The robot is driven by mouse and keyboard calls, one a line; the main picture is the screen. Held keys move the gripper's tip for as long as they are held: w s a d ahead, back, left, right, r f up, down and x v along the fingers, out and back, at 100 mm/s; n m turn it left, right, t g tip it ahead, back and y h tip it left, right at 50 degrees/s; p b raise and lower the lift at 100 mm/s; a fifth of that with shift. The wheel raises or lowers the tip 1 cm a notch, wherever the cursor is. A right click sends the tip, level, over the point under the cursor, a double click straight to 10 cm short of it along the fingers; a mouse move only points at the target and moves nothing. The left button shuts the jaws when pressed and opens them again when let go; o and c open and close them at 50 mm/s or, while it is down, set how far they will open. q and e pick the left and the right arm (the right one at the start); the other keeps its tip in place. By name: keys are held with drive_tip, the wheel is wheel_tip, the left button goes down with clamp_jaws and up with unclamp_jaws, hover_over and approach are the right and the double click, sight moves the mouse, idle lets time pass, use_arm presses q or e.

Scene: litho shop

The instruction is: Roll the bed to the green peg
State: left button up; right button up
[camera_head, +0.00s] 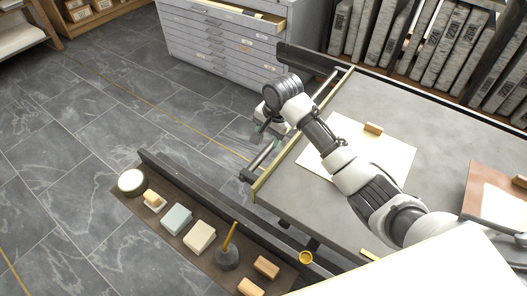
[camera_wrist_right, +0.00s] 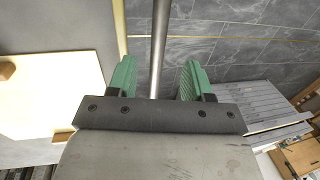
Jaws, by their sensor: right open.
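The bed (camera_head: 425,110) is a grey slab with a yellow edge strip, and a pale sheet (camera_head: 395,153) lies on it. A metal bar (camera_head: 262,156) runs along its left end, apart from the edge. My right gripper (camera_head: 270,127) is over this bar, with green finger pads. In the right wrist view, the open gripper (camera_wrist_right: 157,80) has the bar (camera_wrist_right: 159,45) between its fingers, with gaps visible on both sides. I cannot make out a green peg in either view. My left gripper is not in view.
A grey drawer cabinet (camera_head: 215,45) with an open top drawer stands behind. The tiled floor at left is clear.

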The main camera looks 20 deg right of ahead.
sight(265, 153)
drive_tip(key=f, duration=0.5)
drive_tip(key=w+a+f+b, duration=0.1)
drive_tip(key=f, duration=0.2)
drive_tip(key=shift+w+f, duration=0.1)
drive_tip(key=shift+f, duration=0.2)
clamp_jaws()
